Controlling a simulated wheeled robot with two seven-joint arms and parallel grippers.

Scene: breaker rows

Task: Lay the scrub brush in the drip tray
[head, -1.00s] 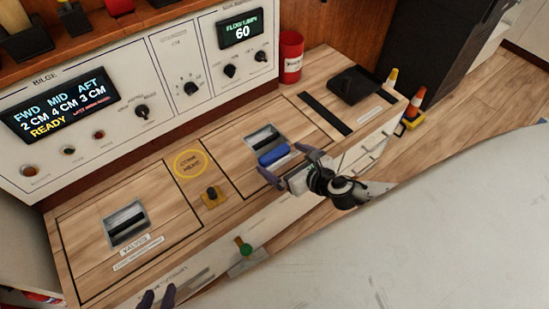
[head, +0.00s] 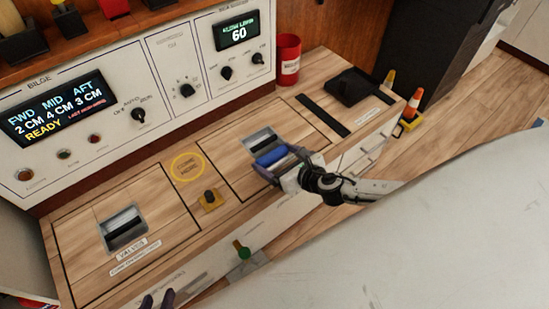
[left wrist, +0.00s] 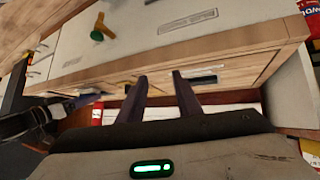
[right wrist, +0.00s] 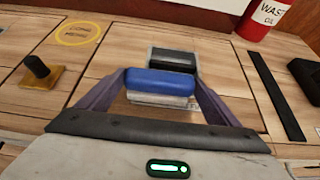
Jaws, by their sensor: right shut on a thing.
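The scrub brush has a blue back (head: 271,157) and, in the right wrist view (right wrist: 160,82), pale bristles below. My right gripper (head: 276,163) is shut on it, one finger at each end, just in front of the right hatch's recessed handle. I cannot tell whether the bristles touch the counter. A shallow black tray (head: 352,88), likely the drip tray, sits at the counter's far right end; its edge shows in the right wrist view (right wrist: 305,80). My left gripper (head: 158,301) is low at the front; in the left wrist view (left wrist: 160,78) its fingers are apart and empty.
A red waste oil can (head: 289,60) stands at the back by the panel. A black strip (head: 323,115) lies between brush and tray. A yellow-based black knob (head: 209,198) stands left of the brush. Orange cones (head: 412,105) stand beyond the right edge.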

